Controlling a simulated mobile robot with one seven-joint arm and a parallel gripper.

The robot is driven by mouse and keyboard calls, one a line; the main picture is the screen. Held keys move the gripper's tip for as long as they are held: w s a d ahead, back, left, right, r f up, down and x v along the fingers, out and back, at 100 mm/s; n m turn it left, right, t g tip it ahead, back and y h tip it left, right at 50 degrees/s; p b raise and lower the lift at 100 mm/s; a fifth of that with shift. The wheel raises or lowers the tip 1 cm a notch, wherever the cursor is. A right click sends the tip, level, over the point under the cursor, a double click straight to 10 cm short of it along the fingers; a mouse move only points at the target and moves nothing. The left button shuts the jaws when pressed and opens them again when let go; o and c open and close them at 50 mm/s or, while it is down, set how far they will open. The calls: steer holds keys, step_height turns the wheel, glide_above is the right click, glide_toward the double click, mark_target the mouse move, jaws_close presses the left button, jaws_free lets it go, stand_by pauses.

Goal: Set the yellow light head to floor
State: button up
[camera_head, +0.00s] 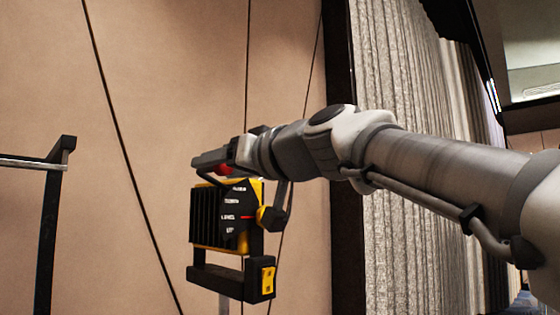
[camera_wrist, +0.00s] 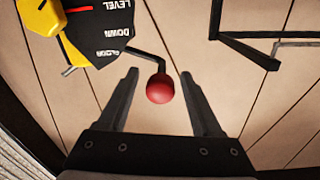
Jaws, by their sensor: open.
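The yellow light head (camera_head: 257,195) has a finned black front and hangs in a black bracket (camera_head: 215,279). On its side is a black dial (camera_head: 236,215) with printed words; in the wrist view the dial (camera_wrist: 95,28) reads LEVEL, DOWN and FLOOR. A red mark (camera_head: 246,217) lies beside LEVEL. A thin bent lever (camera_wrist: 146,53) runs from the head to a red ball knob (camera_wrist: 160,88). My gripper (camera_wrist: 160,74) is open, with the knob between its fingers and a gap on each side. In the head view my gripper (camera_head: 212,163) is above the light head, partly hiding the knob (camera_head: 222,169).
A black frame with a pale bar (camera_head: 45,200) stands at the left, apart from the light head. A panelled tan wall (camera_head: 150,100) is behind, with a grey curtain (camera_head: 405,90) at the right. The space between frame and light head is clear.

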steer(key=shift+x, duration=1.1)
jaws_close()
stand_by(0.7)
